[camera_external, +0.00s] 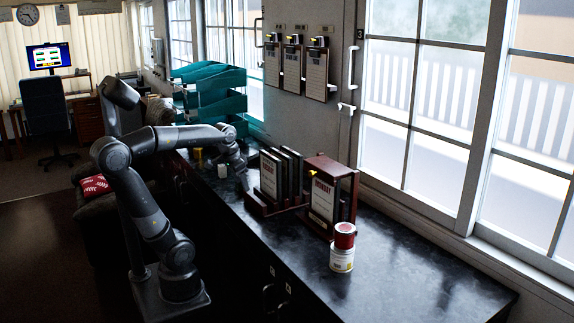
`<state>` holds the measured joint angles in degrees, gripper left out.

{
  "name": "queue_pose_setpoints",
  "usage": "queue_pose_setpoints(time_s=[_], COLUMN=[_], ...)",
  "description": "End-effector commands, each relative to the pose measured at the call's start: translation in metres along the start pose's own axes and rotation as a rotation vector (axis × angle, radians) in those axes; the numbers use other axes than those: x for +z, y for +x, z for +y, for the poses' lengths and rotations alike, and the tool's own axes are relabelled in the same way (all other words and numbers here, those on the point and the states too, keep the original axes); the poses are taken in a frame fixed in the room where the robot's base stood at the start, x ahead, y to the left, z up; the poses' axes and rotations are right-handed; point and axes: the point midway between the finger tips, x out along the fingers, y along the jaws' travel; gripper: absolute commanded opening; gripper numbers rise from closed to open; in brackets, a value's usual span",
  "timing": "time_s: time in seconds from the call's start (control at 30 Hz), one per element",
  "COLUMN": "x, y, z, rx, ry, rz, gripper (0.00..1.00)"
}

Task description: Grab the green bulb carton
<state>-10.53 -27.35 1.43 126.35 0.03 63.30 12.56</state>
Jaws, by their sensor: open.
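My gripper (241,181) points down over the far part of the dark counter, left of the wooden file rack. It is open, with its fingertips small and dark in this view. A small pale, slightly greenish block (222,171) stands on the counter just left of my gripper. It may be the green bulb carton, but it is too small to be sure. Nothing shows between the fingers, though the view is dim there.
A wooden rack (262,208) with upright dark frames and a wooden box (329,163) stand right of my gripper. A red-topped can stack (342,258) is nearer. Teal trays (222,78) stand behind. The counter's near right end (420,280) is clear.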

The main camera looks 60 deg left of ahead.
Motion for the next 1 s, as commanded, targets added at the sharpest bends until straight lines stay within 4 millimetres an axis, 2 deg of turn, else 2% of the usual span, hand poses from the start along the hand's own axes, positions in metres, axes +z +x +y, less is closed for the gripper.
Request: queue_pose_setpoints(time_s=[0.03, 0.2, 0.4, 0.5, 0.6, 0.7, 1.0], x=[-0.013, -0.043, -0.065, -0.07, -0.072, -0.071, -0.058], y=[-0.002, -0.006, -0.006, -0.005, -0.004, 0.001, 0.043], z=[-0.017, -0.069, -0.131, -0.152, -0.164, -0.168, -0.165], rx=[-0.004, 0.003, 0.032, 0.046, 0.055, 0.06, 0.061], ry=[-0.006, 0.004, 0.011, 0.014, 0.017, 0.019, 0.019], rz=[-0.034, -0.141, -0.246, -0.278, -0.297, -0.305, -0.306], gripper=[0.62, 0.62, 0.62, 0.62, 0.62, 0.62, 0.62])
